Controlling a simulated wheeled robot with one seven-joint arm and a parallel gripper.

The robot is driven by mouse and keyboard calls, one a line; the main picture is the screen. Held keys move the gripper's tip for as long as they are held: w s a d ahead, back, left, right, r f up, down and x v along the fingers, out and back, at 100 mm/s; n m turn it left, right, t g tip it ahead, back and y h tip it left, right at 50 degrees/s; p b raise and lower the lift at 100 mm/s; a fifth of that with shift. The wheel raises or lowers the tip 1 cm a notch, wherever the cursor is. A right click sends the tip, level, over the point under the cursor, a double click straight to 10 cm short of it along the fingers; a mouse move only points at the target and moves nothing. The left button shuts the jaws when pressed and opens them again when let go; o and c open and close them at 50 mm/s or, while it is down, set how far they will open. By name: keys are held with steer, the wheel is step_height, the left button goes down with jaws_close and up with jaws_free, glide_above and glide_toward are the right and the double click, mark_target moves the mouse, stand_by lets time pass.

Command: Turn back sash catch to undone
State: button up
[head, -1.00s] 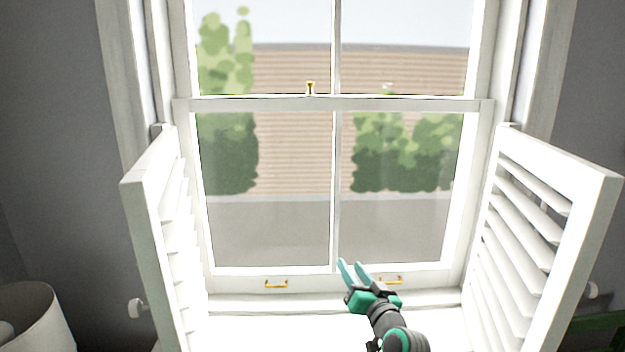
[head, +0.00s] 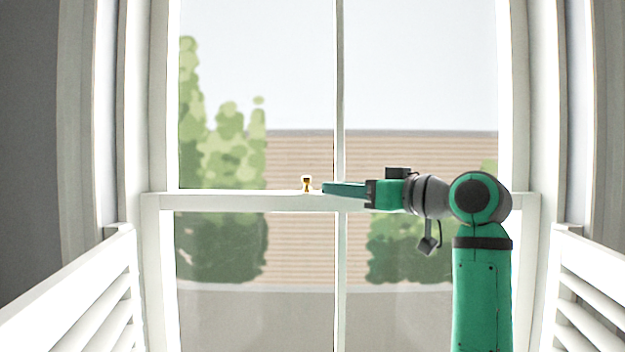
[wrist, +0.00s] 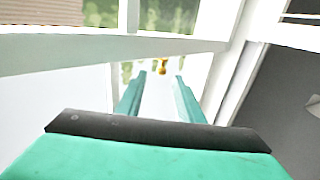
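The sash catch (head: 307,184) is a small gold fitting standing on the meeting rail (head: 240,201) of the white window, left of the central glazing bar. My gripper (head: 324,188) reaches in from the right at rail height, its tips just right of the catch with a small gap in the head view. In the wrist view the two teal fingers of my gripper (wrist: 159,77) are spread apart with nothing held. The gold catch (wrist: 162,66) shows beyond and between their tips. I cannot tell the exact angle of its lever.
Open white louvred shutters stand at the left (head: 85,295) and right (head: 590,285) of the window. The central glazing bar (head: 340,100) runs behind my gripper. The rail left of the catch is clear.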

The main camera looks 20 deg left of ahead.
mark_target(309, 178)
steer(key=x, duration=0.3)
steer(key=r+x, duration=0.1)
steer(key=x, duration=0.7)
steer(key=shift+s+a+r, duration=0.15)
steer(key=shift+s, duration=0.1)
jaws_close()
